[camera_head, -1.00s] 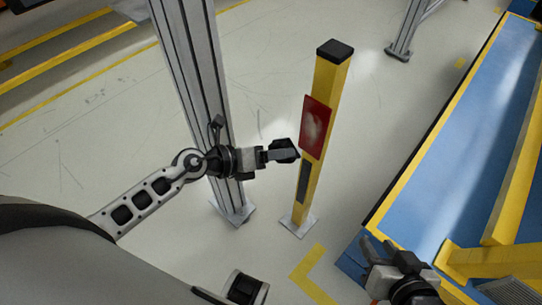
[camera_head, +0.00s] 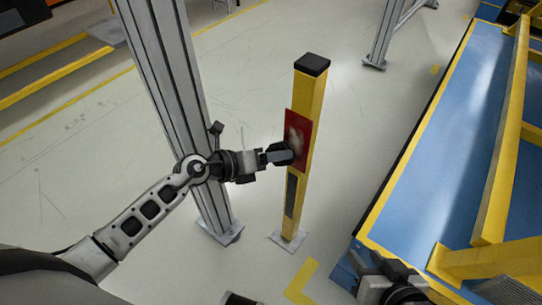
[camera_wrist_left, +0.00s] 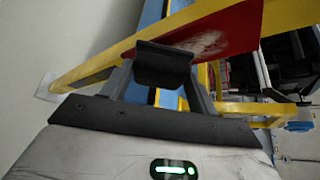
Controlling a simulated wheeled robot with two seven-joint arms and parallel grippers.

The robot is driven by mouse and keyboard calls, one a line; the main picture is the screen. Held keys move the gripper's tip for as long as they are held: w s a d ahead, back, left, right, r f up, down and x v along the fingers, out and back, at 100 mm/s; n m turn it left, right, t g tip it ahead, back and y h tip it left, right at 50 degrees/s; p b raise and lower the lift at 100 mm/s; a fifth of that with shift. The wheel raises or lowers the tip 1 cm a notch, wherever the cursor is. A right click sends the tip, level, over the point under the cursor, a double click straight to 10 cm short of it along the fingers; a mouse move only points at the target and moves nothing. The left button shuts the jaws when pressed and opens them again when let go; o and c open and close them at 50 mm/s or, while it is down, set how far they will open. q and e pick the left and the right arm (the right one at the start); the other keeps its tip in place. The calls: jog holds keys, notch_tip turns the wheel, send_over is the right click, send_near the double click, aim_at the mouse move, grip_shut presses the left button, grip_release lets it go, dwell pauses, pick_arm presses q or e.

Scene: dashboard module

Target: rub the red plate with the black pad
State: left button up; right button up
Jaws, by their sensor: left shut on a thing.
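The red plate (camera_head: 301,119) is mounted upright on a yellow post (camera_head: 308,90). It has a whitish smear on its face, which also shows on the red plate (camera_wrist_left: 238,30) in the left wrist view. My left gripper (camera_head: 272,156) is shut on the black pad (camera_head: 284,154) and holds it at the plate's left side, over its middle to lower part. In the left wrist view the black pad (camera_wrist_left: 163,66) sits between the fingers. I cannot tell whether it touches the plate. My right gripper (camera_head: 384,275) is at the bottom edge; its finger gap is unclear.
A grey metal column (camera_head: 172,90) stands just behind my left forearm. A dark panel (camera_head: 291,197) sits on the post below the plate. A blue platform with yellow edges (camera_head: 440,140) lies to the right. The floor between is clear.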

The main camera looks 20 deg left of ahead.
pick_arm(q)
jog(key=shift+w+d, duration=0.3)
jog(key=shift+w, duration=0.5)
dwell(0.4)
